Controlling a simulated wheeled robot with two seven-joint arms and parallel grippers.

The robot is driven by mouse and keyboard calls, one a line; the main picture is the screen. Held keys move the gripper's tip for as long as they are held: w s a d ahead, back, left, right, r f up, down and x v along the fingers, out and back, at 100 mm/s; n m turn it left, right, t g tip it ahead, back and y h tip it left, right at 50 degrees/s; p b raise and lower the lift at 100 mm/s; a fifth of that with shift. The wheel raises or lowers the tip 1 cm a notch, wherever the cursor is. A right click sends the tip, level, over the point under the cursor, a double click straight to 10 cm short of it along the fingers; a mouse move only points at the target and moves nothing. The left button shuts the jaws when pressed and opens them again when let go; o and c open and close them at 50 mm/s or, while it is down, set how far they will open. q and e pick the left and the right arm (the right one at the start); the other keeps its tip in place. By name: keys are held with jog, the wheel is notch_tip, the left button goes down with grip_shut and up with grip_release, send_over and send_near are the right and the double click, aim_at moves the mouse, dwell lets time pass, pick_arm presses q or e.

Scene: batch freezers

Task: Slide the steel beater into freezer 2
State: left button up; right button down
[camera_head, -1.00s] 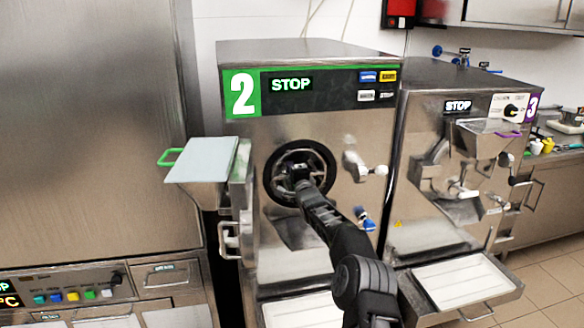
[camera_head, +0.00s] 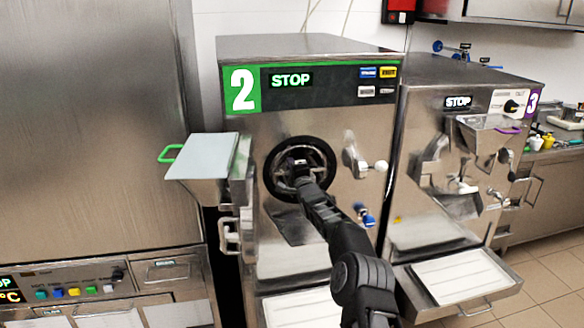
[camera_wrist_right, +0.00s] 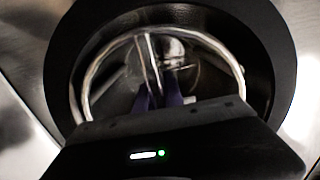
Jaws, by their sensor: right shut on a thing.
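Freezer 2 (camera_head: 330,125) is a steel machine with a green "2" and a STOP display. Its round front opening has a black rim (camera_head: 325,150). My right gripper (camera_head: 300,164) is at this opening, and my arm hides part of it. In the right wrist view, the steel beater (camera_wrist_right: 90,76) shows as a bright curved frame with bars inside the black rim (camera_wrist_right: 270,60). My right gripper's fingers (camera_wrist_right: 160,95) are shut on the beater. The beater's far end is dark and blurred. My left gripper is not in view.
Freezer 2's door with its pale hopper lid (camera_head: 203,157) hangs open at the left. A lever with a white knob (camera_head: 381,166) sits right of the opening. Freezer 3 (camera_head: 425,115) stands close on the right, with a white-lined tray (camera_head: 490,298) in front.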

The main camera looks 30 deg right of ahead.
jog(key=shift+f+b, duration=0.2)
jog(key=shift+b, duration=0.1)
dwell(0.4)
jog(key=c, duration=1.4)
grip_release()
jog(key=shift+o, duration=0.2)
jog(key=shift+f, duration=0.2)
jog(key=shift+s+a+b, duration=0.2)
jog(key=shift+s+b, duration=0.5)
jog(key=shift+b, duration=0.15)
jog(key=b+v, duration=0.3)
jog(key=v, duration=0.3)
jog(key=shift+s, duration=0.25)
